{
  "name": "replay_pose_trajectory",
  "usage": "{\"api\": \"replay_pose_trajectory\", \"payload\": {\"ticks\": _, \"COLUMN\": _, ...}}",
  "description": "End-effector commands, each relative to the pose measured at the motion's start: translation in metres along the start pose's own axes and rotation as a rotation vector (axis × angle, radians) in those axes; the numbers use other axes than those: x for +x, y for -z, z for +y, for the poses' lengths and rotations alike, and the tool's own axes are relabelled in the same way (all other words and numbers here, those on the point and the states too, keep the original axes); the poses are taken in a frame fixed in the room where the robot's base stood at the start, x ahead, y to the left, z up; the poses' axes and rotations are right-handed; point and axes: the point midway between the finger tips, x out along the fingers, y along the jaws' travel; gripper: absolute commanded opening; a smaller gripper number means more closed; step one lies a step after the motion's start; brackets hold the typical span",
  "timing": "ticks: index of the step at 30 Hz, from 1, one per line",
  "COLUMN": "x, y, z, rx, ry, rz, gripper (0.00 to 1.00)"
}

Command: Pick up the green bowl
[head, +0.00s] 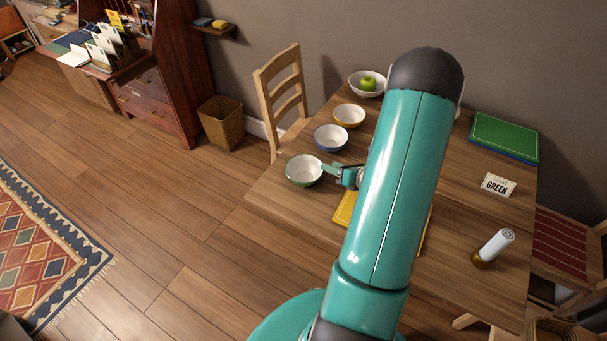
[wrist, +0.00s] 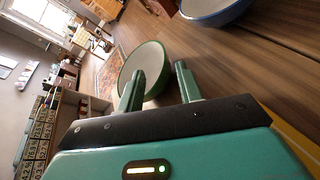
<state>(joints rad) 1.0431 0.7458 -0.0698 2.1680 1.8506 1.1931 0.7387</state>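The green bowl (head: 304,170), green outside and pale inside, sits upright at the table's front-left edge in the head view. It also shows in the wrist view (wrist: 152,56), partly hidden behind one finger. My gripper (head: 332,171) is at the bowl's right side, with its fingertips at or very near the rim. In the wrist view my gripper (wrist: 160,80) has its two fingers apart, with the right part of the bowl's rim showing in the gap. I cannot tell whether a finger touches the bowl.
A blue bowl (head: 330,138), a yellow bowl (head: 348,115) and a white bowl with a green apple (head: 368,83) line the table's left side. A yellow book (head: 345,208) lies partly hidden under my arm.

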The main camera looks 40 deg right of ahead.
Motion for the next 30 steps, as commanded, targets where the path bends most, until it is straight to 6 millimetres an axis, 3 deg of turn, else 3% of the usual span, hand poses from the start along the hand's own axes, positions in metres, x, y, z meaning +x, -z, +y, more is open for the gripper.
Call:
{"api": "replay_pose_trajectory", "payload": {"ticks": 3, "x": 0.018, "y": 0.000, "z": 0.000, "rx": -0.001, "ry": -0.002, "rz": 0.002, "gripper": 0.36}}
{"api": "replay_pose_trajectory", "payload": {"ticks": 11, "x": 0.038, "y": 0.002, "z": 0.001, "rx": -0.001, "ry": -0.005, "rz": 0.004, "gripper": 0.36}}
{"api": "replay_pose_trajectory", "payload": {"ticks": 18, "x": 0.073, "y": 0.003, "z": 0.000, "rx": -0.003, "ry": -0.005, "rz": 0.003, "gripper": 0.36}}
{"api": "replay_pose_trajectory", "payload": {"ticks": 26, "x": 0.077, "y": 0.002, "z": 0.000, "rx": -0.003, "ry": -0.004, "rz": 0.002, "gripper": 0.36}}
{"api": "replay_pose_trajectory", "payload": {"ticks": 30, "x": 0.077, "y": 0.002, "z": 0.000, "rx": -0.003, "ry": -0.004, "rz": 0.002, "gripper": 0.10}}
